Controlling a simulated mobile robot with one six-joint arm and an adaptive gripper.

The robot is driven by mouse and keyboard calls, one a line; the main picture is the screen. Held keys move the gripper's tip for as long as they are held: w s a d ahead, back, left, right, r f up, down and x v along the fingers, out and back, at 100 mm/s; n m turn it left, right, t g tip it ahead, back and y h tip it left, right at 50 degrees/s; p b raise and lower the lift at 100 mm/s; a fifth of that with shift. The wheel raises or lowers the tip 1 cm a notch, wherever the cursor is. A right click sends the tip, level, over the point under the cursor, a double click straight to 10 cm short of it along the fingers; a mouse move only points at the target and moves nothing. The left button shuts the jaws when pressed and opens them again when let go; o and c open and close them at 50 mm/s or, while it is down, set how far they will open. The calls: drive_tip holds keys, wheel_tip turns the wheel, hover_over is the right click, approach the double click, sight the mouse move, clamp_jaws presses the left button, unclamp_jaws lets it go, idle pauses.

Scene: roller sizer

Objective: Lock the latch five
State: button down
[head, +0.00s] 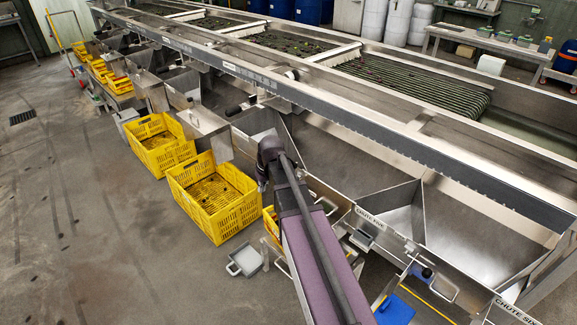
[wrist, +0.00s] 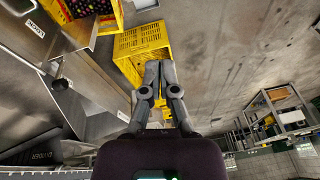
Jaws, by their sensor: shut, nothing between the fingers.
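In the head view, a chute label (head: 370,218) that seems to read "CHUTE FIVE" is on the steel chute front, right of my arm. In the head view my arm hides the gripper fingers.
Yellow crates (head: 214,207) stand on the floor along the chutes, left of my arm. A grey tray (head: 243,262) lies near my arm. A "CHUTE SIX" label (head: 517,312) is at lower right. The long sizer rail (head: 330,107) crosses behind.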

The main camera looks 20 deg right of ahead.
drive_tip(key=w+d+f+t+b, duration=0.1)
drive_tip(key=w+d, duration=0.6)
drive_tip(key=w+d+f+n+t+b, duration=0.1)
drive_tip(key=w+d+b, duration=0.1)
drive_tip(key=w+d, duration=0.5)
drive_tip(key=w+d+f+n+t+b, duration=0.1)
drive_tip(key=w+d+t+b, duration=0.1)
drive_tip(key=w+d, duration=0.5)
drive_tip(key=shift+w+f+y, duration=0.15)
drive_tip(key=shift+w+y, duration=0.2)
drive_tip(key=shift+y, duration=0.05)
drive_tip(key=shift+w+d, duration=0.2)
drive_tip(key=shift+d, duration=0.2)
drive_tip(key=b+x, duration=0.9)
drive_tip(key=x, duration=0.1)
drive_tip(key=shift+s+d+f, duration=0.15)
drive_tip(key=shift+s+d, duration=0.1)
drive_tip(key=shift+s, duration=0.35)
drive_tip(key=shift+s+d+f, duration=0.15)
drive_tip(key=shift+s+d, duration=0.05)
drive_tip(key=shift+s, duration=0.35)
drive_tip(key=shift+s+d+f, duration=0.1)
drive_tip(key=shift+s+d, duration=0.15)
drive_tip(key=shift+s, duration=0.35)
drive_tip(key=shift+a+t+b, duration=0.25)
drive_tip(key=shift+t+b, duration=0.05)
